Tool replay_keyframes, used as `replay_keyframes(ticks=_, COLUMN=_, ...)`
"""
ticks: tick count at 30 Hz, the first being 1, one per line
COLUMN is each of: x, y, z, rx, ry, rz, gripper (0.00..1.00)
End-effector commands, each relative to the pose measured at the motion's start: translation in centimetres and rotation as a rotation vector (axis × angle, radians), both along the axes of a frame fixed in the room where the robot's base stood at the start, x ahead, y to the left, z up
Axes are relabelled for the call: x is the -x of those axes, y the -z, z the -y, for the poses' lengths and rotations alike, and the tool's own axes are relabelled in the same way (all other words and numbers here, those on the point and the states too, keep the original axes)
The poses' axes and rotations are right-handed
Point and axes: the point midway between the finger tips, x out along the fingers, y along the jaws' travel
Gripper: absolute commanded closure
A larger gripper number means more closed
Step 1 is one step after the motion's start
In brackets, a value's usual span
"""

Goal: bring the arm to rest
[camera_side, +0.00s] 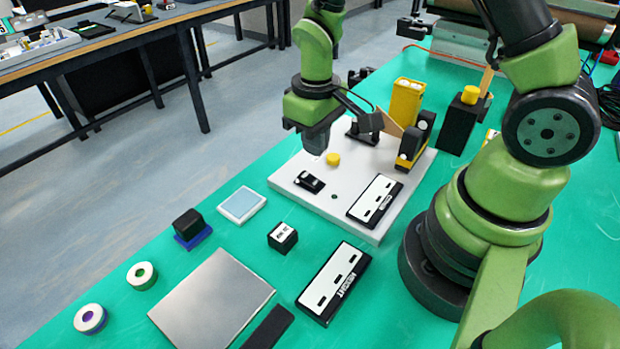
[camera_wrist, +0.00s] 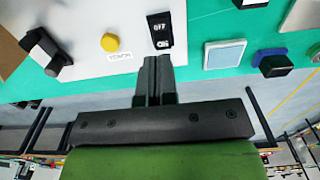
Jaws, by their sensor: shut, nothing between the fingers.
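My gripper (camera_side: 318,148) points down above the left part of a white control panel (camera_side: 335,211), close to a yellow button (camera_side: 333,159). In the wrist view its two dark fingers (camera_wrist: 153,75) are together with nothing between them. In that view a black rocker switch (camera_wrist: 160,31) marked OFF and ON lies just beyond the fingertips, and the yellow button (camera_wrist: 110,42) is to their left. The fingertips look apart from the panel, but the exact gap is hard to judge. The switch also shows in the side view (camera_side: 310,182), in front of the gripper.
A yellow block (camera_side: 406,101) and black-and-yellow parts (camera_side: 416,140) stand at the panel's back right. A black box with a yellow button (camera_side: 461,118) is behind. A metal plate (camera_side: 212,300), black cube (camera_side: 283,238) and label plate (camera_side: 334,283) lie on the green table in front.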

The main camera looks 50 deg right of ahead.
Motion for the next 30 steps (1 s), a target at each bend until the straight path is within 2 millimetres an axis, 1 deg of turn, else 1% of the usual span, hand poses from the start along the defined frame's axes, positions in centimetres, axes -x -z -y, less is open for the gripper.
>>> replay_keyframes(ticks=10, x=0.0, y=-0.3, z=0.0, rx=0.000, ry=0.001, rz=0.002, gripper=1.00)
replay_keyframes(ticks=13, x=-0.1, y=-1.4, z=-0.1, rx=-0.003, ry=0.014, rz=0.025, gripper=1.00)
replay_keyframes(ticks=14, x=-0.1, y=-2.0, z=-0.1, rx=-0.005, ry=0.022, rz=0.038, gripper=1.00)
replay_keyframes(ticks=17, x=0.1, y=-5.2, z=-0.2, rx=-0.017, ry=0.062, rz=0.102, gripper=1.00)
replay_keyframes(ticks=18, x=0.4, y=-6.7, z=-0.3, rx=-0.025, ry=0.083, rz=0.133, gripper=1.00)
replay_keyframes(ticks=20, x=1.0, y=-9.0, z=-0.5, rx=-0.040, ry=0.116, rz=0.182, gripper=1.00)
replay_keyframes(ticks=21, x=1.6, y=-10.4, z=-0.6, rx=-0.053, ry=0.138, rz=0.214, gripper=1.00)
replay_keyframes(ticks=24, x=3.2, y=-13.7, z=-0.9, rx=-0.086, ry=0.188, rz=0.293, gripper=1.00)
replay_keyframes(ticks=27, x=5.3, y=-16.4, z=-1.3, rx=-0.128, ry=0.235, rz=0.370, gripper=1.00)
replay_keyframes(ticks=30, x=7.5, y=-18.5, z=-1.7, rx=-0.173, ry=0.274, rz=0.445, gripper=1.00)
